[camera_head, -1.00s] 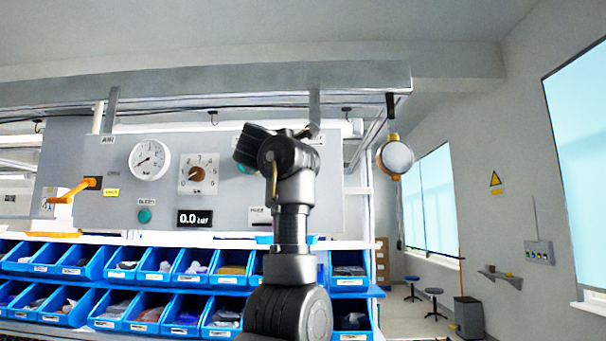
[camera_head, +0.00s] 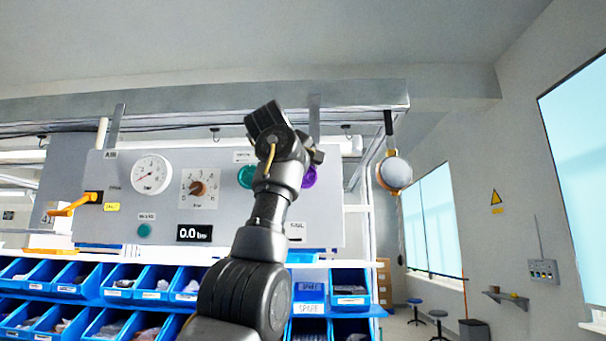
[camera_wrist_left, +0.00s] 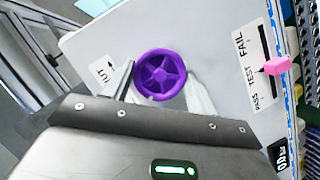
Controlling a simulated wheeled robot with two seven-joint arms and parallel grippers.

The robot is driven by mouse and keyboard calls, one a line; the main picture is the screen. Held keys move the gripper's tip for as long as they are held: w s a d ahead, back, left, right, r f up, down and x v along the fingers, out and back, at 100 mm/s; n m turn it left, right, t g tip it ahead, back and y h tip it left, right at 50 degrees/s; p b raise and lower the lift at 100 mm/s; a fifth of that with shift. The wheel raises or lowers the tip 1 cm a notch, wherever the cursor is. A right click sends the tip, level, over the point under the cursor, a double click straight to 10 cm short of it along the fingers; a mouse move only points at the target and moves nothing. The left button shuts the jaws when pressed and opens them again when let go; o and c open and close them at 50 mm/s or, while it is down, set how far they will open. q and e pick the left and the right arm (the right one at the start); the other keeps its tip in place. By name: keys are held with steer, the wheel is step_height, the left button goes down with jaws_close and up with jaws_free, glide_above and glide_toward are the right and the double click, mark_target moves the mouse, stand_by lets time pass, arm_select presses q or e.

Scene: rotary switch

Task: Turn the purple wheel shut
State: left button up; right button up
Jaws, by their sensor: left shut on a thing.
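The purple wheel (camera_head: 310,177) is on the grey wall panel, right of my left arm in the head view and partly covered by it. In the left wrist view the wheel (camera_wrist_left: 160,74) shows whole, a round spoked handwheel. My left gripper (camera_wrist_left: 161,88) is shut on it, with one finger at each side of its rim. In the head view the dark wrist hides most of this gripper (camera_head: 316,157). My right gripper is not in view.
The panel (camera_head: 110,225) also carries a white gauge (camera_head: 152,174), a brown knob (camera_head: 198,189), a teal wheel (camera_head: 246,176) partly behind my arm, an orange lever (camera_head: 75,204) and a 0.0 bar display (camera_head: 194,233). A pink slider (camera_wrist_left: 277,66) shows in the wrist view. Blue bins (camera_head: 350,290) stand below.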

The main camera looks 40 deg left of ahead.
arm_select(q)
steer(key=shift+w+d+f+m+g+y+p, duration=0.1)
steer(key=shift+m+g+y+p, duration=0.45)
steer(key=shift+m, duration=0.8)
steer(key=shift+w+d+m+g+y+p, duration=0.15)
steer(key=shift+m+g+y, duration=0.45)
steer(key=shift+m, duration=0.75)
steer(key=shift+a+g, duration=0.1)
steer(key=shift+g, duration=0.25)
steer(key=o, duration=1)
steer(key=shift+s, duration=0.1)
steer(key=b+v, duration=0.2)
steer(key=v, duration=0.8)
steer(key=shift+s+r, duration=0.25)
steer(key=shift+s, duration=0.05)
